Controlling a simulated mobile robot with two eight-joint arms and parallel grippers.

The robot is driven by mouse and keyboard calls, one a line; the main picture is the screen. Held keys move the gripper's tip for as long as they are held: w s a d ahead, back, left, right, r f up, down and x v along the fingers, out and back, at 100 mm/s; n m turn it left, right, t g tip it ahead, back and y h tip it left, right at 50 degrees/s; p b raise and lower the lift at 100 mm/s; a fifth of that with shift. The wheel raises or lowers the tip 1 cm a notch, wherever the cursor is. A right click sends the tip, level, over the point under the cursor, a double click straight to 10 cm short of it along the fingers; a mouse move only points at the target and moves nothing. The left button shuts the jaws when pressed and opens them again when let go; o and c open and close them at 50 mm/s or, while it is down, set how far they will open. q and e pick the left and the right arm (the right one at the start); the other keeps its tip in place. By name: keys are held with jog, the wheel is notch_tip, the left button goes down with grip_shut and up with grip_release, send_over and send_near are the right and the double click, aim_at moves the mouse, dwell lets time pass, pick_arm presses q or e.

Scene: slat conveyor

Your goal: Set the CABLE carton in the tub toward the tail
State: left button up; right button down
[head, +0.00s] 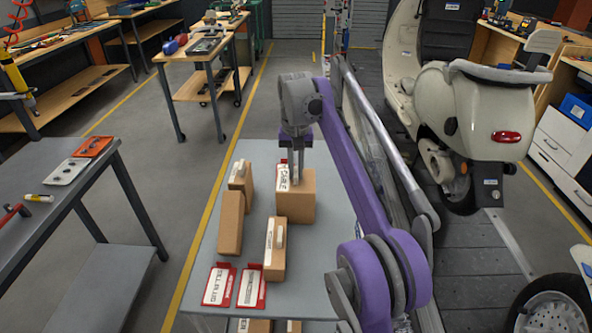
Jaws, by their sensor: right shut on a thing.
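The CABLE carton (299,205) is a brown box with a white label reading CABLE. The fingertips are partly hidden, and I cannot tell whether the carton's base touches the table. My left gripper is not in view. I cannot make out a tub in this view.
Other brown cartons stand close by: one behind left (241,184), one at left (230,222), one in front (275,260). Two red-edged cards (219,286) lie at the front left. A cream scooter (470,115) stands on the dark slat conveyor (455,265) at right.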

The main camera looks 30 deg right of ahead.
jog(key=shift+f, duration=0.1)
jog(key=c, duration=1.3)
grip_release()
jog(key=shift+f, duration=0.15)
jog(key=shift+c, duration=0.2)
jog(key=o, duration=0.4)
jog(key=shift+o, duration=0.2)
jog(key=shift+b, duration=0.5)
notch_tip(320, 180, up, 11)
jog(key=p, duration=0.5)
jog(key=shift+d, duration=0.2)
